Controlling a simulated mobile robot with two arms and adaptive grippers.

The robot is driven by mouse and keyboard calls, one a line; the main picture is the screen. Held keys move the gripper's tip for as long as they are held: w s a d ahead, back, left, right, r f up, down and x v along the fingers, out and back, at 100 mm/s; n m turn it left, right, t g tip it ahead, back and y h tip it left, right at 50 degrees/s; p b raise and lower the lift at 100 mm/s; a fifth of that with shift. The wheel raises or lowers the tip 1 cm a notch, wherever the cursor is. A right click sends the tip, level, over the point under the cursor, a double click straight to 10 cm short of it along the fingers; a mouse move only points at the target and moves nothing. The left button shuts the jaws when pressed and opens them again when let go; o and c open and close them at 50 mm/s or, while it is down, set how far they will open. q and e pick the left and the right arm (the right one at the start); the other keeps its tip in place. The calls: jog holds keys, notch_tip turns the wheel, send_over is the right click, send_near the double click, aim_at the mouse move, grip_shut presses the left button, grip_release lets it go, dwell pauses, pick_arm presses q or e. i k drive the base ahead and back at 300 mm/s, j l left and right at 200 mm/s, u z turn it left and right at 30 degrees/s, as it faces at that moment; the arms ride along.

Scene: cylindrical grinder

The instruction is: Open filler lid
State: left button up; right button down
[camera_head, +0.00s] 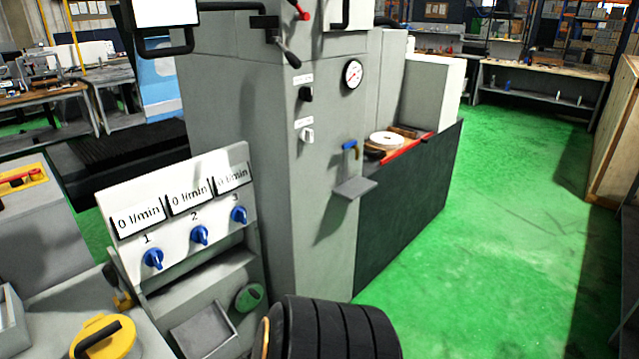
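A round yellow lid (103,337) with a black bar handle lies at the bottom left, on the grey top of a machine unit. It looks like the filler lid and appears shut, lying flat. The picture's bottom edge cuts off part of it. A small green round cap (249,297) sits on the grey unit to its right. Neither of my grippers shows in the head view.
A white flow panel (180,215) with several blue knobs stands behind the lid. The tall grey machine column (325,150) with a gauge (352,74) rises at centre. A dark ribbed cylinder fills the bottom centre. Green floor (480,220) is clear at right.

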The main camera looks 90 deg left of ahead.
aim_at(110, 337)
jog(key=u, duration=4.25)
jog(key=k+j+z, duration=0.1)
jog(key=j, duration=0.3)
jog(key=k+j+z, duration=0.1)
jog(key=j, duration=0.3)
jog(key=k+j+z, duration=0.1)
jog(key=j, duration=0.3)
jog(key=k+j+z, duration=0.1)
jog(key=j, duration=0.25)
jog(key=k+j, duration=0.05)
jog(key=k, duration=0.05)
